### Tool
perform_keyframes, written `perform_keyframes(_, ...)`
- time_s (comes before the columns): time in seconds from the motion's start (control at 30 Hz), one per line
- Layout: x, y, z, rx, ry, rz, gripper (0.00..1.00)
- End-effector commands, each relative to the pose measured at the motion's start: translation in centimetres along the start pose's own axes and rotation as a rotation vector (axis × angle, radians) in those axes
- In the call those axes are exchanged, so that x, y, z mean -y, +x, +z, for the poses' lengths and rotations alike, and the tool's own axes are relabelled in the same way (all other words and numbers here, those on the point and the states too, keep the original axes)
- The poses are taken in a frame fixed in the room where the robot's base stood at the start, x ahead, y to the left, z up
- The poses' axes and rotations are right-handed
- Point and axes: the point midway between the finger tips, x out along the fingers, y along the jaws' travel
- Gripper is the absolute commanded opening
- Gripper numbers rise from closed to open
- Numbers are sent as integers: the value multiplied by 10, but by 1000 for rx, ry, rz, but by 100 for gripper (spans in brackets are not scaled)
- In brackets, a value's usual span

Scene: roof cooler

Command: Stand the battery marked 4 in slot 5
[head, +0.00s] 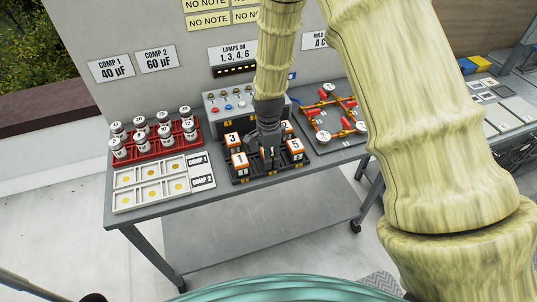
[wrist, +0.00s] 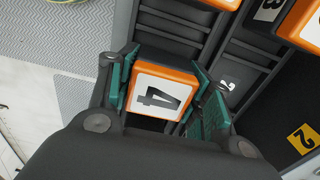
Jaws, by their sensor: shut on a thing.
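My gripper (head: 268,158) is over the near middle of the black battery rack (head: 243,180) in the head view. In the wrist view its green-padded fingers (wrist: 162,95) are shut on the orange battery marked 4 (wrist: 160,92), one pad on each side. Its numbered top faces the wrist camera. I cannot tell whether its base is clear of the rack. Orange-topped batteries marked 3 (head: 232,139), 1 (head: 239,160) and 5 (head: 295,146) stand in the rack around the gripper. I cannot make out which rack place is slot 5.
A red rack (head: 158,153) of silver cans and a white tray (head: 150,190) are left of the battery rack. A grey control box (head: 226,103) stands behind it. A board with red parts (head: 330,113) is to the right. My arm covers part of the view.

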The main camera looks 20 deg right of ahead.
Motion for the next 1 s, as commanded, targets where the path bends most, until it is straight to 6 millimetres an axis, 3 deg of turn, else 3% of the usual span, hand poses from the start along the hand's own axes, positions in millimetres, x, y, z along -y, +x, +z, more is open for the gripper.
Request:
perform_keyframes(0.2,0,3,0,0,-1,0,16)
perform_keyframes(0.23,0,3,0,0,-1,0,53)
perform_keyframes(0.33,0,2,0,0,-1,0,71)
perform_keyframes(0.77,0,-1,0,0,0,0,71)
perform_keyframes(1.0,1,-22,0,-1,-1,-2,71)
